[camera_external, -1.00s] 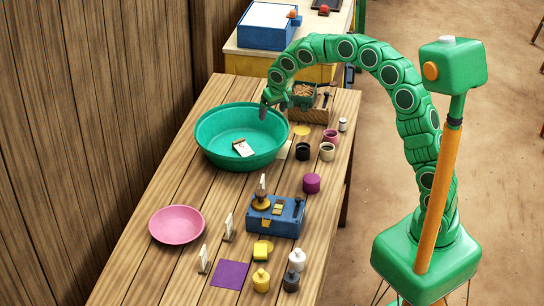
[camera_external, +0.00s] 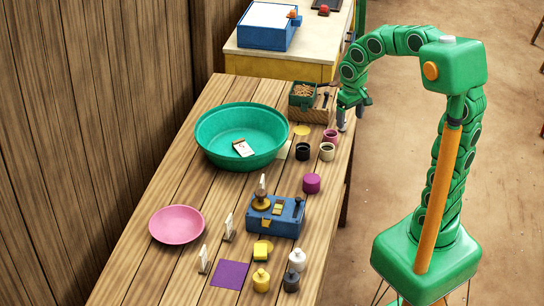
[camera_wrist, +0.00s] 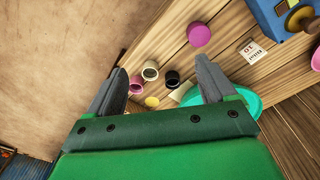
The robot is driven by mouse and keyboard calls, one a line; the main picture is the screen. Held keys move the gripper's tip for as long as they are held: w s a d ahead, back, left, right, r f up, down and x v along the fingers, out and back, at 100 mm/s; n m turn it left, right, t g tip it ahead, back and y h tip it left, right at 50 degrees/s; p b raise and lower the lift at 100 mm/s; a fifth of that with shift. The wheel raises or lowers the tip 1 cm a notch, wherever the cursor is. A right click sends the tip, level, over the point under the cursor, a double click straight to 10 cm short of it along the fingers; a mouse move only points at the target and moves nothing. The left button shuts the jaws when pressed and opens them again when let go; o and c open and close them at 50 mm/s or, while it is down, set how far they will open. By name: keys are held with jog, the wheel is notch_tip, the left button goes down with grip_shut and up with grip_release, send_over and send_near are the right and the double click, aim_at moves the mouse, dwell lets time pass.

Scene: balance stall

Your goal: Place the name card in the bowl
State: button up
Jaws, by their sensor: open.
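A small white card with dark marks (camera_external: 243,148), which looks like the name card, lies inside the teal bowl (camera_external: 207,152), leaning on its floor or near wall. The bowl's edge also shows in the wrist view (camera_wrist: 250,103); I cannot make out that card there. My gripper (camera_external: 344,124) hangs over the table's right edge, to the right of the bowl and apart from it. In the wrist view my gripper (camera_wrist: 162,78) has its fingers wide apart with nothing held between them.
Black, cream and pink cups (camera_external: 302,152) stand right of the bowl. A purple cylinder (camera_external: 311,184), a blue balance box (camera_external: 285,222), standing cards (camera_external: 229,228), a pink dish (camera_external: 176,237) and several weights (camera_external: 262,279) are nearer. A wooden block with a green tray (camera_external: 308,112) is behind.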

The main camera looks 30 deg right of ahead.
jog(key=s+d+f+g, duration=0.1)
jog(key=s+d, duration=0.2)
jog(key=s, duration=0.9)
jog(key=s+d+f+m+g, duration=0.1)
jog(key=s+d, duration=0.3)
jog(key=s, duration=0.8)
